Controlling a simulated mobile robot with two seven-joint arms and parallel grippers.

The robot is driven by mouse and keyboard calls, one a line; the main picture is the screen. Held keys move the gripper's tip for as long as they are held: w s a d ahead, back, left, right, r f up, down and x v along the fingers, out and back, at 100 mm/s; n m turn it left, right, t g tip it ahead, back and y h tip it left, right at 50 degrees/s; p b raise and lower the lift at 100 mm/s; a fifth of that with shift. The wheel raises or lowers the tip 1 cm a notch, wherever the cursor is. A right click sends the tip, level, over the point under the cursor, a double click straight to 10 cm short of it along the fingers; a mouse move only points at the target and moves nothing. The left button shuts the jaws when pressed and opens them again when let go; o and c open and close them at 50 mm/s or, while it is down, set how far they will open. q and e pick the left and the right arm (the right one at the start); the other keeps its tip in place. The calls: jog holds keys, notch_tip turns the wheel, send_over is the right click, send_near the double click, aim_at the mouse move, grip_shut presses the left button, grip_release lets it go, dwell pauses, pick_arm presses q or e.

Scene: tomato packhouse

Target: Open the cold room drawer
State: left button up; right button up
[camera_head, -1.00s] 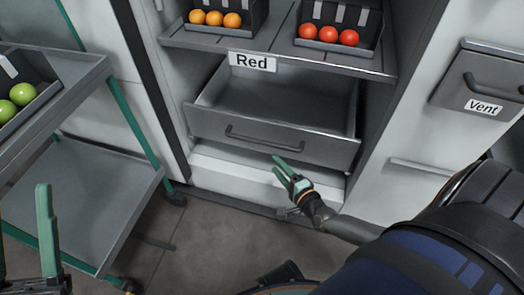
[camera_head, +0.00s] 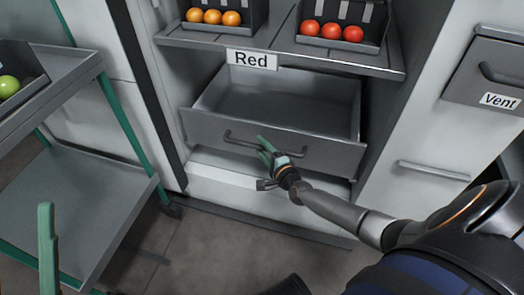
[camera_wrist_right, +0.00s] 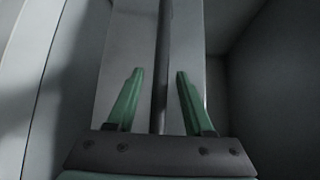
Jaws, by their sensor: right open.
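The grey cold room drawer (camera_head: 330,150) stands pulled out below the shelf labelled "Red", its empty inside showing. Its dark bar handle (camera_head: 240,143) runs across the front.
The shelf (camera_head: 285,58) above the drawer bears crates of orange and red tomatoes. A grey cart (camera_head: 85,205) with green posts stands at the left, with green tomatoes on top. The floor (camera_head: 215,250) in front is partly clear.

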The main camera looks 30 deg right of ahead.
jog(key=shift+w, duration=0.25)
grip_shut()
dwell(1.4)
